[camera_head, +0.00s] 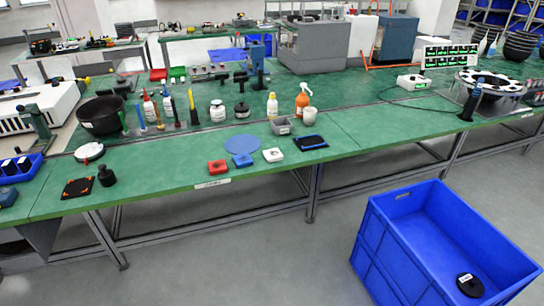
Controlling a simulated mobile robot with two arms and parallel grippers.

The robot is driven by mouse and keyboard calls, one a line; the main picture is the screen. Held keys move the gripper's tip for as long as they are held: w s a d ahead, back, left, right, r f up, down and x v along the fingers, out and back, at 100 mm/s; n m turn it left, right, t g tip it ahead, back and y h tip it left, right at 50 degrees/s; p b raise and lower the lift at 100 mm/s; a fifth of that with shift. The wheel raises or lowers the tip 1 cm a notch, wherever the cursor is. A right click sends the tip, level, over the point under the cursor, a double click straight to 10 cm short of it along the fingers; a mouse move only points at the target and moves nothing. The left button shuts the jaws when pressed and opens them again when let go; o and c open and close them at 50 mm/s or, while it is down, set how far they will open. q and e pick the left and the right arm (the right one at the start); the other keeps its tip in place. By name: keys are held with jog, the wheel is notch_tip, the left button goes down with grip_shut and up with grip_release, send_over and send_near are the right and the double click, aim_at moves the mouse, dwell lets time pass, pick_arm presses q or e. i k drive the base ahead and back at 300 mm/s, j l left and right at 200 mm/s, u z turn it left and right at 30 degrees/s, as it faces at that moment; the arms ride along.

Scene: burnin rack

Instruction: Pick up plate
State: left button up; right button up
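A flat round blue plate (241,144) lies on the green workbench top (345,128), near the middle of its front half. Nothing covers the plate. A smaller white round piece (90,152) lies farther left on the bench; I cannot tell what it is. Neither of my grippers shows in the head view.
Bottles, including an orange spray bottle (303,99), stand behind. A blue crate (403,232) stands on the floor at right; floor is clear at front left.

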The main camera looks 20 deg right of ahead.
aim_at(219, 167)
jog(key=i+j+z, duration=0.2)
jog(key=z, duration=0.3)
jog(key=i+j+z, duration=0.1)
jog(key=j+z, duration=0.2)
jog(key=z, duration=0.15)
